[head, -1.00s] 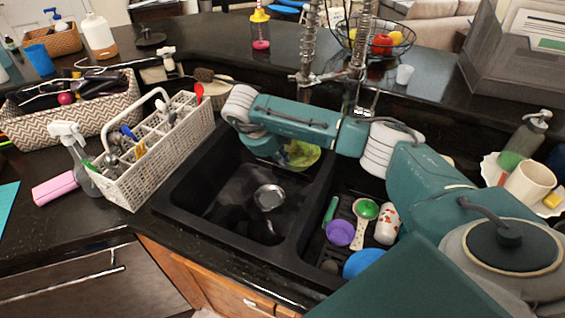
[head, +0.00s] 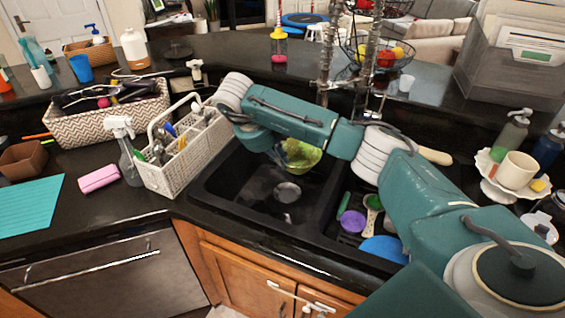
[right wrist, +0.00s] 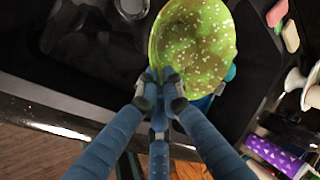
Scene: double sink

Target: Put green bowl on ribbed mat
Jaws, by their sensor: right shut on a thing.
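The green speckled bowl (head: 303,153) is above the back of the left sink basin in the head view. My right gripper (right wrist: 160,88) is shut on the bowl's rim; the right wrist view shows the bowl (right wrist: 195,42) tilted beyond the fingertips. In the head view, my right arm reaches across from the right and hides part of the bowl. A teal mat with fine lines (head: 30,207), seemingly the ribbed mat, lies flat on the counter at the far left, well away from the bowl. My left gripper is not in view.
A white utensil basket (head: 168,178), a spray bottle (head: 129,165) and a pink sponge (head: 99,178) stand between sink and mat. A brown box (head: 22,160) sits behind the mat. The mat is bare. The right basin holds several utensils and dishes.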

